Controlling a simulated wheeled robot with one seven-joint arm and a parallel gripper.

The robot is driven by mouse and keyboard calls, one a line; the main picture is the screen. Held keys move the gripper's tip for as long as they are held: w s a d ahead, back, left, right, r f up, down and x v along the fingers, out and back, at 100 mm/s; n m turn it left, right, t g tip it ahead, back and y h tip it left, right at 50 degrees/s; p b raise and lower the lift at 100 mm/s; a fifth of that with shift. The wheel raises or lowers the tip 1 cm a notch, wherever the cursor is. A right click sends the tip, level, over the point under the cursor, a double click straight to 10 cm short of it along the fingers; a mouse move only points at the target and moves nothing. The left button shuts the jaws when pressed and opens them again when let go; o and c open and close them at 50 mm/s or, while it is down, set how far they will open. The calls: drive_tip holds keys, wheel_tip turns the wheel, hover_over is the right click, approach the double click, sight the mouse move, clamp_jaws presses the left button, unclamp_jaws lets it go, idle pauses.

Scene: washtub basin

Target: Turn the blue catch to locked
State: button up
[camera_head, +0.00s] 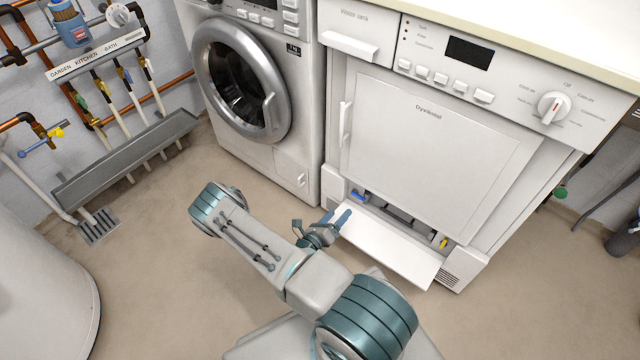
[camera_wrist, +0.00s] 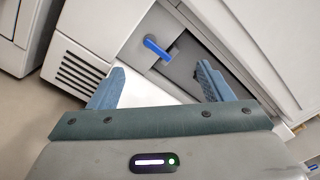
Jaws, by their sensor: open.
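The blue catch (camera_wrist: 157,49) is a small blue lever in the grey recess at the foot of the dryer. In the wrist view it lies slanted, ahead of my gripper (camera_wrist: 155,82) and between its two blue fingers, apart from both. In the head view the catch (camera_head: 357,195) shows at the left end of the low opening. My gripper (camera_head: 337,217) is open and empty, close in front of that end. Any locked or unlocked marking is too small to read.
The white lower flap (camera_head: 395,248) hangs open below the recess. A yellow catch (camera_head: 443,243) sits at the right end of the opening. The washing machine (camera_head: 300,165) stands left of the dryer (camera_head: 430,150).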

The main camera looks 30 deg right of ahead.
drive_tip(key=s+a+r+m+g+y+p, duration=0.1)
drive_tip(key=a+r+m+g, duration=0.1)
drive_tip(key=r+m, duration=0.3)
drive_tip(key=s+a+r+m+g+y+p, duration=0.1)
drive_tip(key=a+r+m+g, duration=0.2)
drive_tip(key=r, duration=0.8)
drive_tip(key=s+a+r+m+g+y+p, duration=0.1)
drive_tip(key=s+a+r+m+g+y, duration=0.1)
drive_tip(key=r+m+g, duration=0.4)
drive_tip(key=shift+a+r+m+p, duration=0.35)
drive_tip(key=shift+a+r+m, duration=0.25)
drive_tip(key=shift+r+m, duration=0.85)
drive_tip(key=shift+f+m, duration=0.25)
drive_tip(key=shift+f, duration=0.05)
drive_tip(key=s+a+r+m+t+y+p, duration=0.2)
drive_tip(key=s+a+r+m+y+p, duration=0.2)
drive_tip(key=r+p, duration=0.6)
drive_tip(key=s+a+r+m+t+y+p, duration=0.2)
drive_tip(key=r+p, duration=0.9)
drive_tip(key=r, duration=1.6)
drive_tip(key=s+a+r+m+t+y+p, duration=0.3)
drive_tip(key=s+a+r+m+y+p, duration=0.2)
drive_tip(key=r, duration=1.4)
drive_tip(key=a+m+y+p, duration=0.1)
drive_tip(key=m+p, duration=0.2)
drive_tip(key=p, duration=0.2)
drive_tip(key=shift+s+a+y+p, duration=0.3)
drive_tip(key=shift+s, duration=0.05)
